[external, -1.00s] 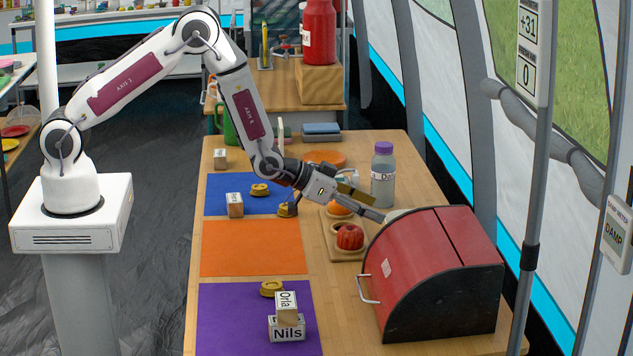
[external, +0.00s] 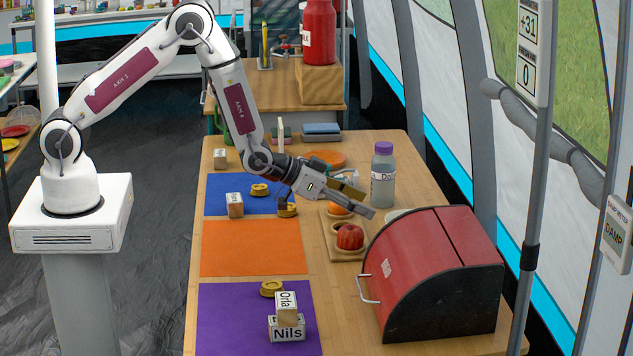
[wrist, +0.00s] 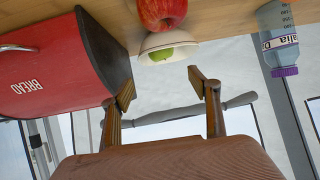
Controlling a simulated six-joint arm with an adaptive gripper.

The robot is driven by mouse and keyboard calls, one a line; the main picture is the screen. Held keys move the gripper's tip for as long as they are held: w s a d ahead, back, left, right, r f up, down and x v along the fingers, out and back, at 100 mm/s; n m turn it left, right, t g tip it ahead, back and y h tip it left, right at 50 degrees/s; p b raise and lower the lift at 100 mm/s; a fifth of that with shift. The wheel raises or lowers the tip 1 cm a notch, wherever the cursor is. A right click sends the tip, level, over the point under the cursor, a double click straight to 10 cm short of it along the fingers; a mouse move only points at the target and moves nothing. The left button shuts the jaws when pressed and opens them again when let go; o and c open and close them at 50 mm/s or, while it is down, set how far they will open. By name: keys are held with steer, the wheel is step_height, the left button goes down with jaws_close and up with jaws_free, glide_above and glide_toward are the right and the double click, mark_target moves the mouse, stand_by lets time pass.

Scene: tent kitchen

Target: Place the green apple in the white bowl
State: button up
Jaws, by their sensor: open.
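The white bowl (wrist: 178,40) shows in the wrist view, which is upside down, beside the red bread box. The green apple (wrist: 160,54) shows within the bowl's rim and appears to sit inside it. In the external view only a pale sliver of the bowl (external: 394,214) shows behind the bread box, and the green apple is hidden there. My gripper (external: 358,200) is open and empty, above the wooden tray and to the left of the bowl. In the wrist view its two fingers (wrist: 163,88) are spread apart, with nothing between them.
The red bread box (external: 430,270) stands close on the right. A red apple (external: 350,237) and an orange (external: 338,208) sit on a wooden tray (external: 347,256) below my gripper. A purple-capped bottle (external: 383,178) stands behind. The orange mat (external: 250,248) is clear.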

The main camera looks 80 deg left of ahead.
steer(key=shift+r, duration=0.55)
steer(key=s+d+r+g+h, duration=0.1)
steer(key=s+d+r+g, duration=0.15)
steer(key=s+r, duration=1.5)
steer(key=s+r+g, duration=0.2)
steer(key=s+r, duration=0.1)
steer(key=s, duration=1.1)
steer(key=s+a+r+g, duration=0.1)
steer(key=s+r+g, duration=0.1)
steer(key=s, duration=1.2)
steer(key=shift+a+r+m, duration=0.15)
steer(key=shift+r+m, duration=0.25)
steer(key=shift+r, duration=0.4)
